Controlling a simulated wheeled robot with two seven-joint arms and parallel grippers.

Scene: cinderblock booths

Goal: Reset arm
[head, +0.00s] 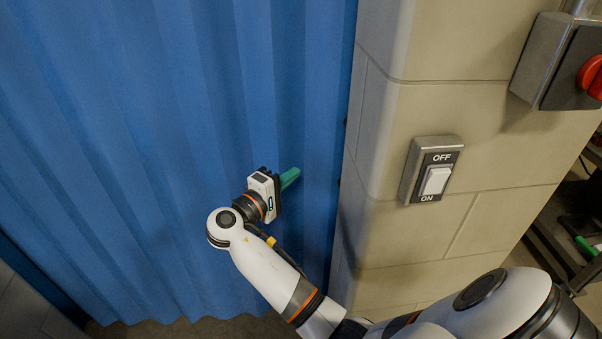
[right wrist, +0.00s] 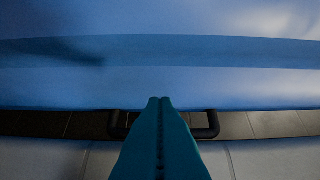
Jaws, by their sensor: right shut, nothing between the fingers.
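My right gripper (head: 290,177) shows in the head view in front of the blue curtain (head: 130,130), near its right edge beside the block wall. Its teal fingers are together and empty, and they point up and to the right. In the right wrist view the closed teal fingers (right wrist: 160,135) point toward a blue surface that fills the upper part. I cannot tell whether the fingertips touch the curtain. My right arm comes in from the lower right and bends at the elbow. My left gripper is in neither view.
A cinderblock wall (head: 480,110) stands right of the curtain. It carries a light switch (head: 436,180) marked OFF and ON, and a grey box with a red knob (head: 592,75). A dark handle-like bar (right wrist: 212,125) shows behind the fingers in the wrist view. Dark shelving (head: 575,240) is at the far right.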

